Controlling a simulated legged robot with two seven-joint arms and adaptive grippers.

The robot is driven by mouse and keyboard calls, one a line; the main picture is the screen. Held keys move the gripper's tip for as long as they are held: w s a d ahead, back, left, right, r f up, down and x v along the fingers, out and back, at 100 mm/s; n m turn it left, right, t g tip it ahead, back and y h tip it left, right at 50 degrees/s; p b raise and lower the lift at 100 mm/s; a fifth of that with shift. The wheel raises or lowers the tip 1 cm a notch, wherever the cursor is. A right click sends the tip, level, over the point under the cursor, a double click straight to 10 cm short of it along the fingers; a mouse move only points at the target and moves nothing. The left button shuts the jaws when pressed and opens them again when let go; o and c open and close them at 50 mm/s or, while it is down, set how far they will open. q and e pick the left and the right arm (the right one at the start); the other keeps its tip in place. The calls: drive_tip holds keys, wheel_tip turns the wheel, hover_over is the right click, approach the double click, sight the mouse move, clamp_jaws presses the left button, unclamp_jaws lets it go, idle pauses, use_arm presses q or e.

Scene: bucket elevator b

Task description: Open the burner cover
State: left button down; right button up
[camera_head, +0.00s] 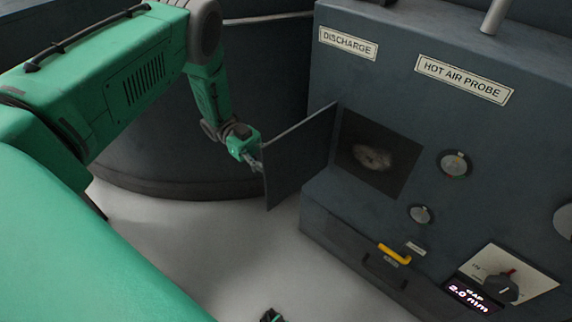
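A dark flat cover (299,155) stands swung out from the grey cabinet beside a square opening (378,155). Its hinge side is along the opening's left edge. A pale, blurred lump shows inside the opening. No label naming a burner is visible; the nearest plate above reads DISCHARGE. My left gripper (256,163) is at the cover's free outer edge, touching or very near it. Its fingers are too small to tell whether they grip. A small dark green tip at the bottom edge may be my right gripper (271,315); its fingers cannot be made out.
The cabinet (500,140) carries a HOT AIR PROBE plate (464,79), round gauges (454,164), a yellow handle (394,254), and a knob (501,288) by a 2.0 mm display (472,295). A large dark drum (160,150) stands behind my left arm. The pale floor (225,245) is clear.

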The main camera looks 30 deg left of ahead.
use_arm(q)
drive_tip(key=shift+w+a+m+g, duration=0.1)
drive_tip(key=shift+a+m+g, duration=0.3)
drive_tip(key=shift+g, duration=0.2)
drive_tip(key=c, duration=1.3)
unclamp_jaws()
drive_tip(key=shift+a, duration=0.1)
drive_tip(key=shift+v, duration=6.05)
